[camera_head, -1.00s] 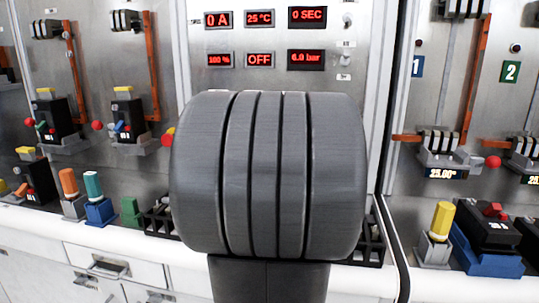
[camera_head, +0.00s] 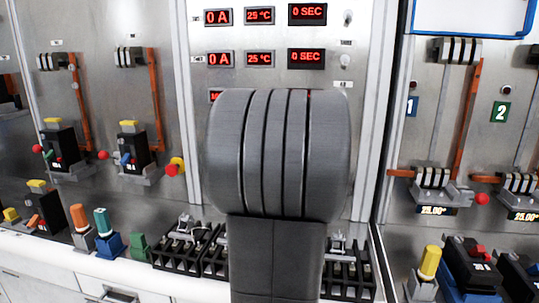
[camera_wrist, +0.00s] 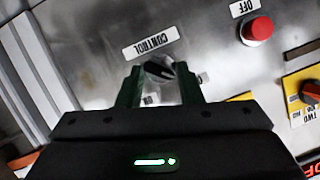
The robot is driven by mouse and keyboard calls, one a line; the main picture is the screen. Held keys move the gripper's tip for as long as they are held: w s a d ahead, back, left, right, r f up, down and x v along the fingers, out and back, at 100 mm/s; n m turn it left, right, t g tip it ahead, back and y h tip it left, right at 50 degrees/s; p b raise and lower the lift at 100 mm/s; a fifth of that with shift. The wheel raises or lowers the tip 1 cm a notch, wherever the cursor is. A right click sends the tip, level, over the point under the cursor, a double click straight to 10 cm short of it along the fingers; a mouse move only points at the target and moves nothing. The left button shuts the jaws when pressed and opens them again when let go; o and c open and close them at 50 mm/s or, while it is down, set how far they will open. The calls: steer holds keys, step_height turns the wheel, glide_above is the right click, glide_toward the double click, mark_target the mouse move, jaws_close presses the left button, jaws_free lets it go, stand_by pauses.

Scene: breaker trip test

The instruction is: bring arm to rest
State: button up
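My gripper (camera_wrist: 160,78) shows in the wrist view with its two green fingers apart and nothing visibly held between them. A black knob (camera_wrist: 159,70) under a CONTROL label (camera_wrist: 151,43) lies just beyond and between the fingertips; I cannot tell whether there is contact. A red button (camera_wrist: 257,29) with an OFF label is at the upper right. In the head view, my grey arm link stands in front of the middle panel and my gripper is hidden.
Breaker panels with orange bars (camera_head: 155,102) stand left and right. Red-digit displays (camera_head: 307,14) are on the middle panel. A counter below holds black crates (camera_head: 183,247), colored plugs (camera_head: 105,232) and a blue-based breaker (camera_head: 474,268).

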steer(key=shift+d+m+y+p, duration=0.15)
steer(key=shift+m+y+p, duration=0.6)
steer(key=shift+p, duration=0.8)
steer(key=shift+f, duration=0.1)
